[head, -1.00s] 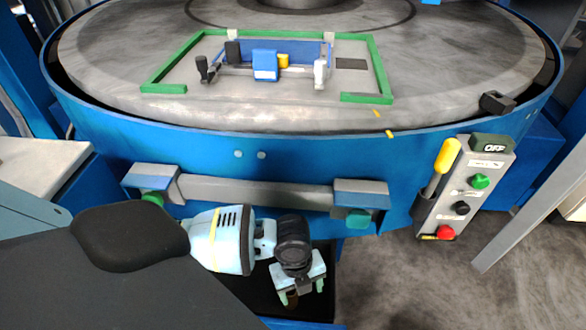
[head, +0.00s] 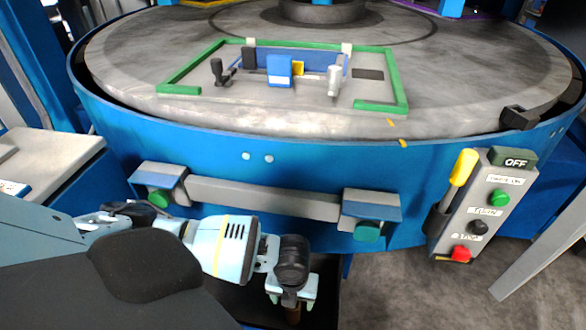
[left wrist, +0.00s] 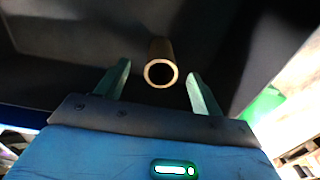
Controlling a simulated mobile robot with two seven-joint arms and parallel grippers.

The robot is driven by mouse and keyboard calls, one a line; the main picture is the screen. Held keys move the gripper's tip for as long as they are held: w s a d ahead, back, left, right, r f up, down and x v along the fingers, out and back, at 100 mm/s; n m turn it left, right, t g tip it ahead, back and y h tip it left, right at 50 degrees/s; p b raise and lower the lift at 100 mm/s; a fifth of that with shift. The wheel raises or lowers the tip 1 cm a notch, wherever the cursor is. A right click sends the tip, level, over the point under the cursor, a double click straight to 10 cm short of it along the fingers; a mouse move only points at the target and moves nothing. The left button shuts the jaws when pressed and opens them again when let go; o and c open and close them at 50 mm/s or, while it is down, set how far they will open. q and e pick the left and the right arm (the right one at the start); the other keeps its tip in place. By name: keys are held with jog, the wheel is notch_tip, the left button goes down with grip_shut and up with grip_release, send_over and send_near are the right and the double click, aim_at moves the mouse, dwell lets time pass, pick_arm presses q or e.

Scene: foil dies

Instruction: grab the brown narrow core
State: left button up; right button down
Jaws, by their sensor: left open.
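The brown narrow core (left wrist: 160,73) is a short tube with an open round end. In the left wrist view it stands in a dark bin, its end facing the camera, just beyond and between the fingertips. My left gripper (left wrist: 158,84) is open, with a green finger on each side of the core and a visible gap to both. In the head view my left gripper (head: 291,300) points down over the bin, and a bit of the core (head: 293,315) shows below it. Whether the fingertips overlap the core's depth is unclear. My right gripper is not in view.
The dark bin (head: 326,290) sits below the blue rim of a large round grey table (head: 300,125). A grey bar (head: 262,197) with two blue-grey blocks juts from the rim above my arm. A control panel (head: 478,210) with a yellow lever stands at right.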

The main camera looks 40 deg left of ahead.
pick_arm(q)
jog(key=shift+f+b, duration=0.6)
jog(key=shift+f, duration=2)
jog(key=c, duration=1)
